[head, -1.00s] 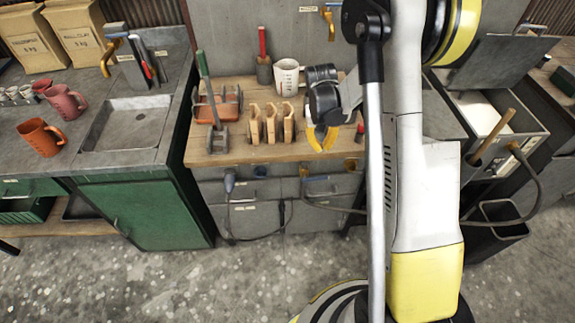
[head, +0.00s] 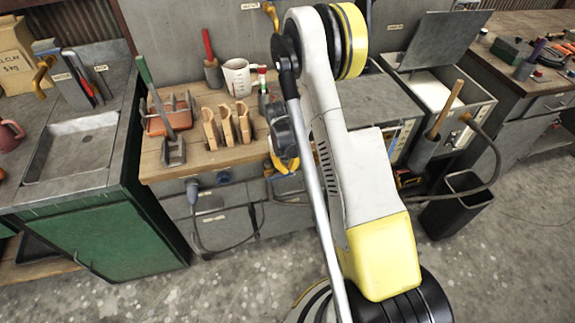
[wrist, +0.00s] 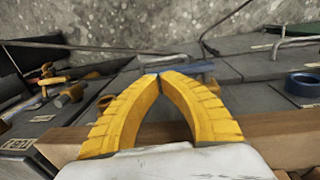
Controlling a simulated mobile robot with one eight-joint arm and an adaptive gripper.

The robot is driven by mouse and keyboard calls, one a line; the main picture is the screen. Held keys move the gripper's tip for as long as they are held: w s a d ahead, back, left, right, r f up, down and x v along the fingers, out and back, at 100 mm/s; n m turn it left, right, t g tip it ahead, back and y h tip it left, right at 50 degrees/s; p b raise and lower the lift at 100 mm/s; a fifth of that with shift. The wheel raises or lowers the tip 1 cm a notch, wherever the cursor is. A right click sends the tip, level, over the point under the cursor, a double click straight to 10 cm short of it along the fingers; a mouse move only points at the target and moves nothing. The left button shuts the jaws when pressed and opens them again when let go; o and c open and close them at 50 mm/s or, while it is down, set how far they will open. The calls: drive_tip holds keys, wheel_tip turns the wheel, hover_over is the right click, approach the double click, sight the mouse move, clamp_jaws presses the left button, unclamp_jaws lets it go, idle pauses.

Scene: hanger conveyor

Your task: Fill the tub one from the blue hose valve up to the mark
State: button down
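My gripper (head: 284,163) is at the front edge of the wooden-topped bench, partly behind my arm. In the wrist view its yellow fingers (wrist: 160,75) meet at the tips. A blue bar-shaped handle (wrist: 190,67) shows just behind the tips; whether they touch it I cannot tell. I take it for the blue hose valve. A grey open-lidded tank (head: 478,92) with a white inside stands at the right. No tub-one label or fill mark is readable.
The bench top (head: 195,158) holds wooden forms (head: 226,125), a white measuring jug (head: 237,77) and an orange tray (head: 168,118). A hose (head: 494,160) loops beside a black bin (head: 458,205). A sink (head: 70,150) is at the left. The front floor is open.

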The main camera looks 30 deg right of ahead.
drive_tip(key=shift+f, duration=0.15)
drive_tip(key=shift+d+f+b, duration=0.15)
drive_tip(key=shift+f+b, duration=0.65)
drive_tip(key=shift+b, duration=0.25)
drive_tip(key=shift+s+r, duration=0.1)
drive_tip(key=shift+r, duration=0.1)
wheel_tip(320, 180, up, 15)
drive_tip(key=p, duration=0.5)
